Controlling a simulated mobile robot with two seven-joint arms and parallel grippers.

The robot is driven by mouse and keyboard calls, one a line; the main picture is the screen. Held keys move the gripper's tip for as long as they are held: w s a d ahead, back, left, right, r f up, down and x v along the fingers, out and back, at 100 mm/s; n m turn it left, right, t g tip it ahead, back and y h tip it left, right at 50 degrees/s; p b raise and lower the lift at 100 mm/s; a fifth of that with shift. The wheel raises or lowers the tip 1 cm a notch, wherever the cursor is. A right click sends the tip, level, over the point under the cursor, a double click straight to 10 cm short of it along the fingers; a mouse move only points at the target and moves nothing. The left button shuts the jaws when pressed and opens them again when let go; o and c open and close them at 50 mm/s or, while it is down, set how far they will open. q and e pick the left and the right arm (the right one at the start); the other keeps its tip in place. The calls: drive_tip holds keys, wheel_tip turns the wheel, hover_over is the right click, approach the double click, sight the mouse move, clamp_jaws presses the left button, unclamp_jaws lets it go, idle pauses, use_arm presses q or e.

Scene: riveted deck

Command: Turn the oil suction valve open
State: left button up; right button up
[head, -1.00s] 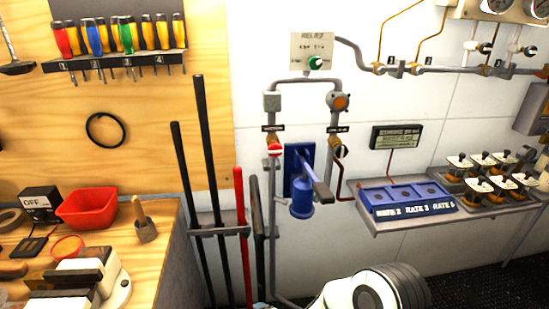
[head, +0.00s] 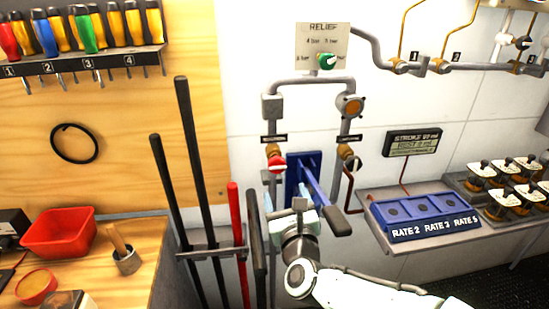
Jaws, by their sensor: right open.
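A valve with a red and white knob (head: 277,164) sits on the left pipe of the wall loop, under a small dark label too small to read. A second valve with a brass body and dark handle (head: 350,160) sits on the right pipe, under a similar label. I cannot tell from the labels which is the suction valve. My right gripper (head: 291,198) is open and empty, fingers pointing up, below the red knob and in front of the blue hand pump (head: 295,175). It hides the pump's lower part. My left gripper is out of view.
The pump's lever (head: 323,200) juts out just right of the gripper. Black and red bars stand in a rack (head: 208,252) on the left. A shelf with a blue rate box (head: 425,215) is on the right. A relief panel (head: 322,45) hangs above.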

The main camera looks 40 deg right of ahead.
sight(277, 167)
drive_tip(key=p+x, duration=0.2)
drive_tip(key=x, duration=1)
drive_tip(key=shift+w+d+p, duration=0.2)
drive_tip(key=shift+w+p, duration=0.15)
drive_tip(key=shift+p, duration=0.05)
drive_tip(key=c, duration=1)
